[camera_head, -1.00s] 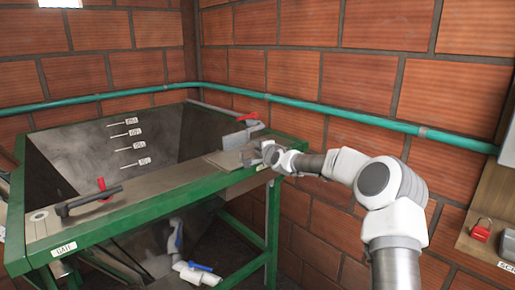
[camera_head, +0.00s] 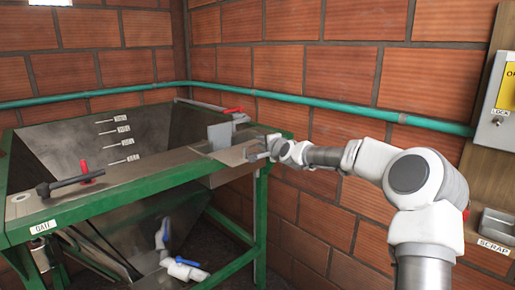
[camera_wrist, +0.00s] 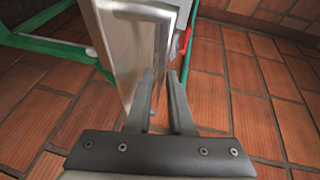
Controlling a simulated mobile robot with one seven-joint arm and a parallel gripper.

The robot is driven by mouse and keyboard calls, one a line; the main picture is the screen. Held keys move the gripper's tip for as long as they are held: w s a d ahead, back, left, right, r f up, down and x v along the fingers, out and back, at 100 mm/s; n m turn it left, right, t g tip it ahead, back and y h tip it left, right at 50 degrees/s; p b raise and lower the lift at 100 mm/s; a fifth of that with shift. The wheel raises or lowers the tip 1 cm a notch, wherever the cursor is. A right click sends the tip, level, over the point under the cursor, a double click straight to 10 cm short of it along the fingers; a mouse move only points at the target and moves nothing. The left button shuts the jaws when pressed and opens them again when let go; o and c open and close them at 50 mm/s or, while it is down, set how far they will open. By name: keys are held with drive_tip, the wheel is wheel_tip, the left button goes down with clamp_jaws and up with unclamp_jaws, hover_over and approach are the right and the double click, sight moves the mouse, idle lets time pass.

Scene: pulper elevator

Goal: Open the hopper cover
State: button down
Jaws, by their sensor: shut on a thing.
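The hopper (camera_head: 60,150) is a grey metal bin in a green frame, with level marks on its inner wall. A light grey flat plate (camera_head: 236,155), which looks like the cover, lies at the right end of its top. My gripper (camera_head: 262,152) is at the plate's right edge. In the wrist view, my gripper (camera_wrist: 163,76) is shut on the edge of a pale panel (camera_wrist: 122,55) with a grey rim, apparently this cover. The exact contact is hard to see.
A small upright grey plate (camera_head: 219,135) and a red handle (camera_head: 233,110) stand behind the cover. A black handle with a red lever (camera_head: 84,170) is on the front left top. A teal pipe (camera_head: 330,112) runs along the brick wall. A grey lock box (camera_head: 497,100) hangs at right.

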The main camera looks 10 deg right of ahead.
drive_tip(key=shift+s+d+b, duration=0.3)
drive_tip(key=shift+s+d, duration=0.25)
drive_tip(key=shift+s, duration=0.25)
drive_tip(key=c, duration=1.1)
unclamp_jaws()
drive_tip(key=shift+p+v, duration=0.45)
drive_tip(key=shift+v, duration=8.25)
drive_tip(key=shift+a+r, duration=0.1)
